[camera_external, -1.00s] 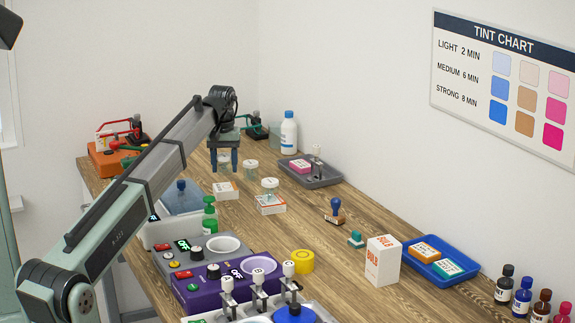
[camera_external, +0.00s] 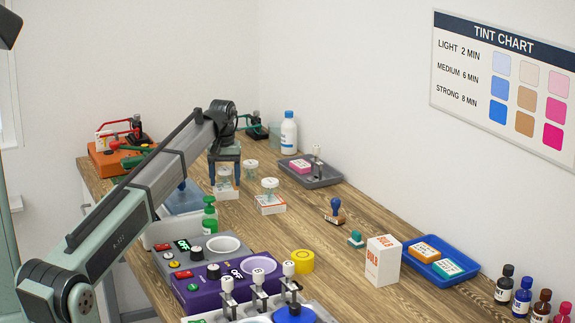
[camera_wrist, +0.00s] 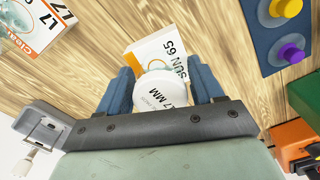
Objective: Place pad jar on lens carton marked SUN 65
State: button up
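The pad jar, a small clear jar with a white lid reading "MM" at its end, is between my fingers in the external view (camera_external: 224,175) and the wrist view (camera_wrist: 160,95). My gripper (camera_external: 225,182) points down and is shut on it; its blue fingers flank the jar in the wrist view (camera_wrist: 160,75). The white lens carton marked SUN 65 (camera_wrist: 149,49) lies directly under the jar, partly hidden by it; it also shows in the external view (camera_external: 226,193). The jar looks upright, at or just above the carton's top; I cannot tell if they touch.
Another white carton (camera_external: 270,207) with a lidded jar (camera_external: 270,185) on it lies close by on the right. A further jar (camera_external: 250,167) stands behind. A green-capped bottle (camera_external: 209,216) is in front. A grey tray (camera_external: 322,183) lies at the back right.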

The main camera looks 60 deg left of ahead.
aim_at(224, 169)
jog(key=shift+o, duration=0.7)
notch_tip(224, 169, up, 12)
jog(key=shift+r, duration=0.15)
